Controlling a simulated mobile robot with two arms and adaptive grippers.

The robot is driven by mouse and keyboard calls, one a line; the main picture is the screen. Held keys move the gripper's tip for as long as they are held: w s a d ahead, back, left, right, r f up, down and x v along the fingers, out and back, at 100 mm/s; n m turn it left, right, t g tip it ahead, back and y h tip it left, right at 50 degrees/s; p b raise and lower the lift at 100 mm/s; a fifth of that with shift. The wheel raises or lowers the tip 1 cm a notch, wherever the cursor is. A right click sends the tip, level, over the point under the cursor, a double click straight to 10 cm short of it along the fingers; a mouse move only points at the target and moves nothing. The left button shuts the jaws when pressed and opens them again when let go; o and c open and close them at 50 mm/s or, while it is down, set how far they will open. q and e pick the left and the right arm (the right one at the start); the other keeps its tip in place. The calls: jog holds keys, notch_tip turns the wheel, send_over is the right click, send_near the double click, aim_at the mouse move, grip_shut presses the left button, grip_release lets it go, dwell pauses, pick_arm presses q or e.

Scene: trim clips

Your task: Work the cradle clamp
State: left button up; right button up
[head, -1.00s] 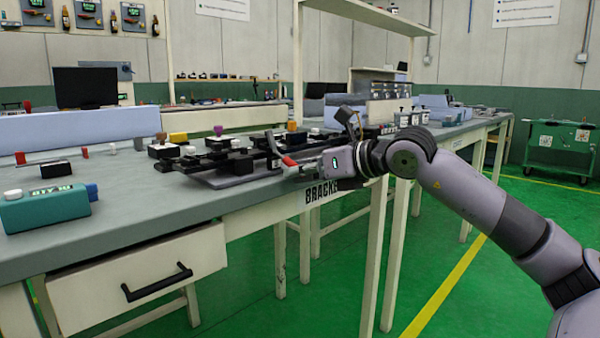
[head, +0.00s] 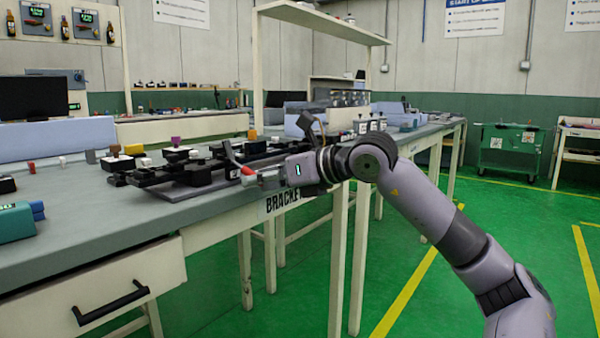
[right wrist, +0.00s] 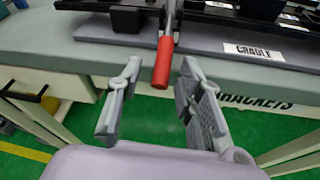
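The cradle clamp's red-handled lever (right wrist: 163,62) points toward me between the fingers of my right gripper (right wrist: 160,100) in the right wrist view. The fingers are spread, with a gap on both sides of the handle. In the head view the red grip (head: 248,172) shows at the tip of my right gripper (head: 262,178). The black cradle fixture (head: 160,174) sits on a grey base plate at the bench edge. A label reading CRADLE (right wrist: 253,50) is on the plate. My left gripper is not in view.
The grey workbench (head: 80,225) has a drawer (head: 110,290) below its front edge. A teal box (head: 15,222) stands at the left. Several blocks and small black boxes stand behind the fixture.

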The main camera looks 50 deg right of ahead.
jog(key=v, duration=1)
jog(key=shift+s, duration=0.35)
jog(key=shift+d+f, duration=0.1)
